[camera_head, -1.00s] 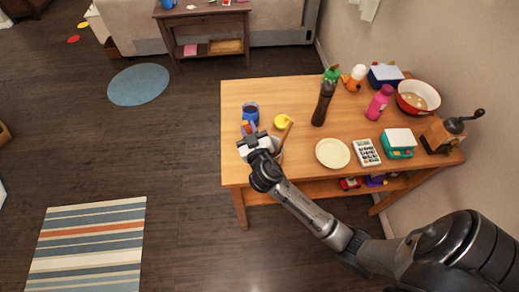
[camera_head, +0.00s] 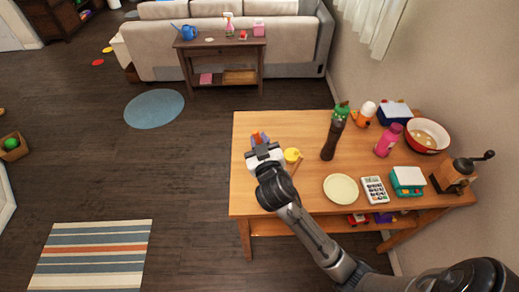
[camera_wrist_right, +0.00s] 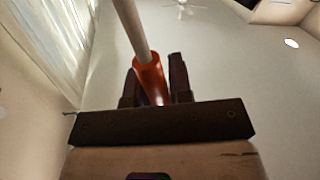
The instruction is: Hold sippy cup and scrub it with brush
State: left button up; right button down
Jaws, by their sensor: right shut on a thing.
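My right gripper (camera_head: 262,148) is over the left part of the wooden table. In the right wrist view its fingers (camera_wrist_right: 155,85) are shut on an orange piece (camera_wrist_right: 151,80) with a pale rod (camera_wrist_right: 131,28) coming out of it, which looks like the brush; no bristles show. A tan stick (camera_head: 297,166) shows beside the gripper in the head view. A small blue and orange patch (camera_head: 260,138) shows just behind the gripper, where the blue cup, perhaps the sippy cup, is mostly hidden. A yellow round piece (camera_head: 291,155) lies to the right. My left gripper is out of view.
The table (camera_head: 315,185) also holds a dark tall bottle (camera_head: 331,138), cream plate (camera_head: 341,188), calculator (camera_head: 374,189), teal scale (camera_head: 407,180), grinder (camera_head: 455,175), pink bottle (camera_head: 387,140) and red bowl (camera_head: 426,135). The table's front left corner is clear.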

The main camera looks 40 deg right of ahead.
notch_tip(320, 180, up, 8)
jog(key=shift+f+p, duration=0.25)
jog(key=shift+p, duration=0.15)
